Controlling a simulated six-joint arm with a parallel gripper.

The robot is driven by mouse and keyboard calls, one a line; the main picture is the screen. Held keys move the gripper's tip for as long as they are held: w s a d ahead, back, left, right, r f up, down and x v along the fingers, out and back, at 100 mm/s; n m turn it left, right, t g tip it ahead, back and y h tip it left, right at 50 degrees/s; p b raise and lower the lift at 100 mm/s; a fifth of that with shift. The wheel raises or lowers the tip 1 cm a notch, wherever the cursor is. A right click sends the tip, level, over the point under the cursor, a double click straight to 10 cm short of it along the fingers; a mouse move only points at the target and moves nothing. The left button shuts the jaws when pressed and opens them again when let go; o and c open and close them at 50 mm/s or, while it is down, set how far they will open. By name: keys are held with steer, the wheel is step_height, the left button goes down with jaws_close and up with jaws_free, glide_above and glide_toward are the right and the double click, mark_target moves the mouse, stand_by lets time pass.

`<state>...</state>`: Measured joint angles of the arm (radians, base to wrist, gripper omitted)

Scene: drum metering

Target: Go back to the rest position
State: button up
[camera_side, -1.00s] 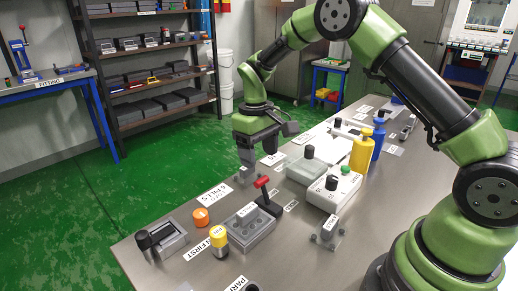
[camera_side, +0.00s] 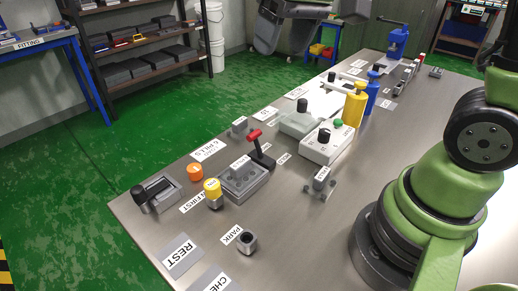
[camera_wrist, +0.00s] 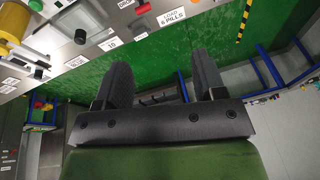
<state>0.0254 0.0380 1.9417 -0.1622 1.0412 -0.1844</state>
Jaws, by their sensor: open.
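My gripper is far from both and touches nothing.
The steel table (camera_side: 330,235) holds a grey unit with a red-handled lever (camera_side: 255,142), a yellow-capped post (camera_side: 212,192), an orange knob (camera_side: 195,172), a white box (camera_side: 322,146) and a yellow bottle (camera_side: 355,104). Green floor (camera_side: 175,125) and shelves (camera_side: 140,55) lie beyond.

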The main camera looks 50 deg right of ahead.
steer(key=s+a+r+m+t+y, duration=0.1)
steer(key=s+t, duration=0.3)
steer(key=s, duration=0.9)
steer(key=shift+a+r+m, duration=0.45)
steer(key=shift+r+m, duration=0.05)
steer(key=shift+r, duration=0.1)
stand_by(0.4)
